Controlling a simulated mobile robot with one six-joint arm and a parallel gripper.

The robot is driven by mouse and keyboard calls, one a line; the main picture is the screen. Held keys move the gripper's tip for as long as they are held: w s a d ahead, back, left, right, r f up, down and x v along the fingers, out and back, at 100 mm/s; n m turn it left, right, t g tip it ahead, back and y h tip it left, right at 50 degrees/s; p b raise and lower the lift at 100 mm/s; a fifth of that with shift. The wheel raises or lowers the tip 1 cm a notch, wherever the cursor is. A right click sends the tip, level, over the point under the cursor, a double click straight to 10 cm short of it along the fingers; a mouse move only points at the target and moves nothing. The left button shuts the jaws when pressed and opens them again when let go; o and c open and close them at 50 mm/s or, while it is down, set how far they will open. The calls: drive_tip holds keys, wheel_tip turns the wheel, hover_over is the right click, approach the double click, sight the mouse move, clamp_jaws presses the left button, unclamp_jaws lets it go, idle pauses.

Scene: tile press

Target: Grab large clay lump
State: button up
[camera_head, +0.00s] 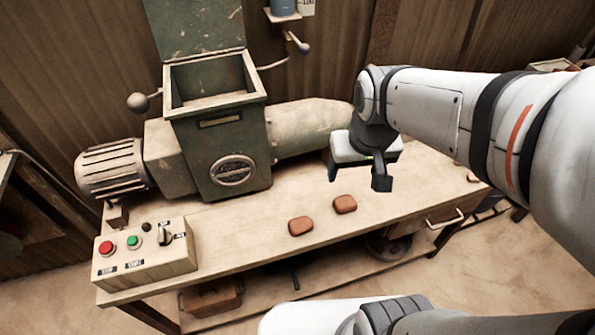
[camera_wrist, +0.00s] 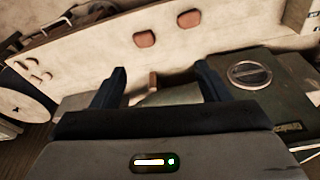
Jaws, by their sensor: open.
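Two reddish-brown clay lumps of similar size lie on the bench in front of the machine, a left one (camera_head: 301,226) and a right one (camera_head: 344,204). Both show at the top of the wrist view, one at centre-left (camera_wrist: 144,39) and one to its right (camera_wrist: 194,31). A brown piece (camera_wrist: 153,82) shows between my fingers in the wrist view, by the end of the machine's barrel; it is partly hidden and may be clay. My gripper (camera_head: 357,181) is open and empty above the bench, behind the two lumps. Its fingers (camera_wrist: 161,72) touch nothing visible.
A green machine (camera_head: 238,150) with an open hopper stands on the left of the bench (camera_head: 255,225). A control box (camera_head: 143,250) with red and green buttons is at the front left. Several small brown pieces (camera_wrist: 36,70) lie at the bench's other end. The front middle is otherwise clear.

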sight(301, 223)
drive_tip(key=o, duration=0.4)
drive_tip(key=shift+n+g, duration=0.7)
drive_tip(key=shift+n, duration=0.1)
drive_tip(key=w+a+f+b, duration=0.2)
drive_tip(key=f, duration=0.3)
drive_tip(key=w+a+f+b, duration=0.1)
drive_tip(key=f+b, duration=0.1)
drive_tip(key=f, duration=0.3)
drive_tip(key=w+a+f+b, duration=0.2)
drive_tip(key=f, duration=0.3)
drive_tip(key=shift+w+a+f, duration=0.3)
drive_tip(key=shift+o, duration=0.3)
drive_tip(key=shift+n+g, duration=0.5)
drive_tip(key=a+f+b, duration=0.1)
drive_tip(key=f, duration=0.2)
drive_tip(key=w+a+f+b, duration=0.1)
drive_tip(key=f, duration=0.2)
drive_tip(key=w+a+f+b, duration=0.1)
drive_tip(key=a+f+b, duration=0.1)
drive_tip(key=f, duration=0.1)
drive_tip(key=shift+w+f, duration=0.1)
drive_tip(key=shift+f, duration=0.25)
drive_tip(key=shift+w+f, duration=0.15)
drive_tip(key=shift+f, duration=1.9)
drive_tip(key=shift+w+f, duration=0.15)
drive_tip(key=shift+f, duration=1.85)
